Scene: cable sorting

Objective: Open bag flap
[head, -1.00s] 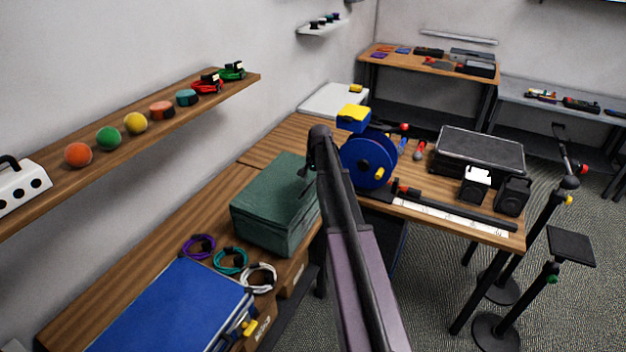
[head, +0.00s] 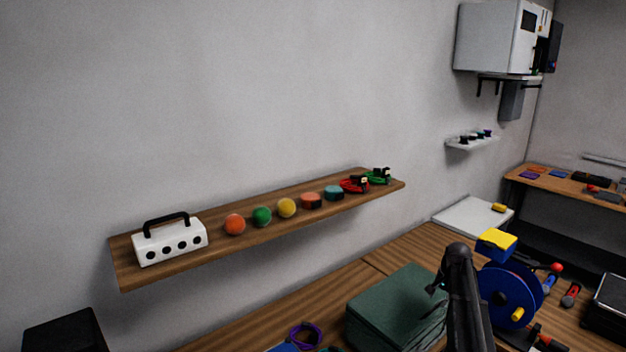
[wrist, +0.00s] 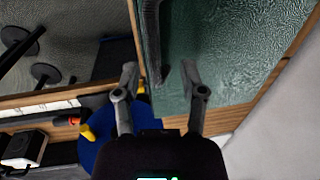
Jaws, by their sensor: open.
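The dark green bag (head: 385,310), box-shaped and closed on top as far as I see, stands on the wooden bench in the head view, low in the picture. Its green cloth (wrist: 225,50) fills the upper right of the wrist view. A dark bar or strap (wrist: 150,40) runs along the bag's edge there. My gripper (wrist: 159,75) is open, with one fingertip over the green cloth and the other beyond the bag's edge. The dark bar lies between the fingers; I cannot tell whether they touch it. In the head view my gripper (head: 437,289) is small and dark at the bag's right side.
A purple cable coil (head: 305,336) lies left of the bag. Bench behind the bag is clear.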

